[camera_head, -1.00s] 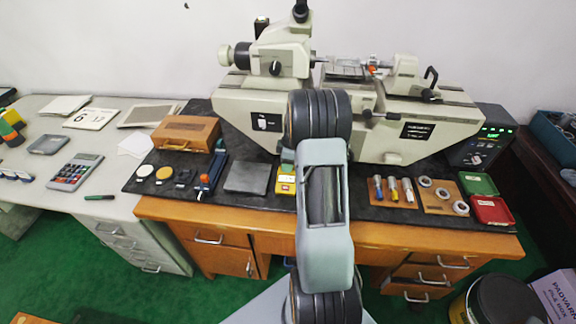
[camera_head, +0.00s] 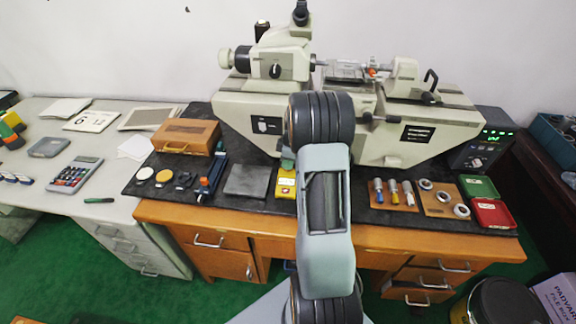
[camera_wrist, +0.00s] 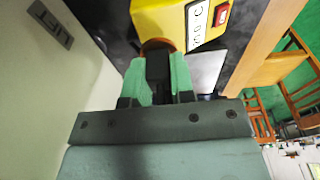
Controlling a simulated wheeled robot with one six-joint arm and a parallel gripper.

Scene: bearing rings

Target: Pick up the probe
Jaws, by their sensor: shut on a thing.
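In the wrist view, my gripper (camera_wrist: 158,80) has its green fingers closed around a dark, upright narrow piece (camera_wrist: 157,64), which I take to be the probe. A brown-orange rounded part (camera_wrist: 158,44) shows just beyond the fingertips. A yellow box (camera_wrist: 172,20) with a red switch and a small label is right beyond that part. Whether the dark piece is joined to the box or clear of it, I cannot tell. In the head view, the yellow box (camera_head: 286,185) shows left of my arm, on the black bench top, and my arm hides most of the gripper.
A large cream measuring machine (camera_head: 250,100) stands close behind my gripper. A grey plate (camera_head: 247,180) lies left of the yellow box. A wooden case (camera_head: 186,136) is further left. Small cylinders (camera_head: 393,190), rings (camera_head: 442,197) and red and green trays (camera_head: 492,213) lie right.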

